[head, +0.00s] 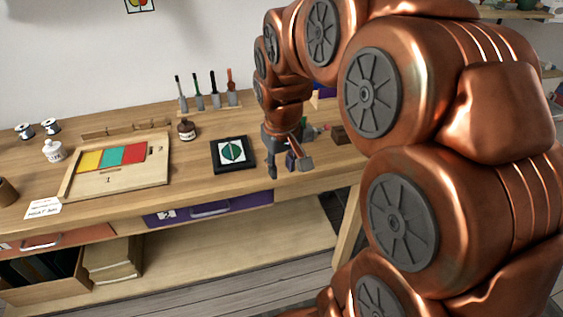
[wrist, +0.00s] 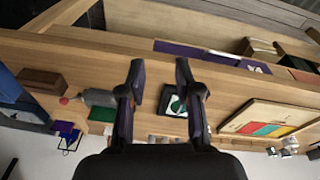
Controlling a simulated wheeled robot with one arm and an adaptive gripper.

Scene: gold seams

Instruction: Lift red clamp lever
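A small red knob (wrist: 63,101) shows at the left of the wrist view, between a brown wooden block and a grey cylindrical part (wrist: 98,97). It may be the end of the red clamp lever; it is too small to tell. In the head view a small red spot (head: 326,127) shows just right of my gripper, by the same block. My gripper (head: 289,168) is above the bench near its front edge, pointing down. In the wrist view its fingers (wrist: 160,75) are apart with nothing between them. My gripper partly hides the grey part in the head view.
The brown block (head: 341,134) stands at the bench's right. A dark-framed green leaf tile (head: 222,166) lies left of my gripper. A wooden tray (head: 157,177) with yellow, teal and red panels is farther left.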

